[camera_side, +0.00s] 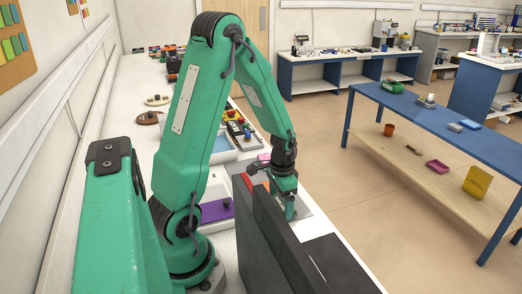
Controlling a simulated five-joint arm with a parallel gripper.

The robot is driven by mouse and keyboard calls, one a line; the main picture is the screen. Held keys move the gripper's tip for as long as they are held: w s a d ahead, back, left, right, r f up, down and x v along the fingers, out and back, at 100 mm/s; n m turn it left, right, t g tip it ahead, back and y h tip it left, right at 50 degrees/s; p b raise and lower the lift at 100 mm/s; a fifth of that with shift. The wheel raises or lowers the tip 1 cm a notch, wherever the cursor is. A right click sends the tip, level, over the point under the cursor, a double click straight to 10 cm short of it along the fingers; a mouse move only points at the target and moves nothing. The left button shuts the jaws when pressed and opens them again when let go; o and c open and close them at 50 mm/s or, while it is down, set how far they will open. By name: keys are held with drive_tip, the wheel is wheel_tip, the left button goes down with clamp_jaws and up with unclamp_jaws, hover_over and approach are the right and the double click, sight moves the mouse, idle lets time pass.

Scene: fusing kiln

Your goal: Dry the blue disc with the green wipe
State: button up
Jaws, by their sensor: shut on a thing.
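My gripper (289,208) points down at the far side of a dark upright panel, over the right part of the white bench. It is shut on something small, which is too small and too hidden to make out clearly. A greenish patch shows at the fingers, but I cannot tell whether it is the green wipe or part of my gripper. I cannot make out the blue disc; the panel and my arm hide part of the bench there.
Dark upright panels (262,225) stand close in front of my gripper. A purple pad (216,210) lies left of them, and a pink item (263,157) lies behind. A blue table (440,122) stands apart across the floor.

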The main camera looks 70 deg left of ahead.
drive_tip(key=shift+d, duration=1.45)
drive_tip(key=shift+a, duration=0.1)
drive_tip(key=shift+a, duration=2)
drive_tip(key=shift+d, duration=2.1)
drive_tip(key=shift+a, duration=2.1)
drive_tip(key=shift+r, duration=0.1)
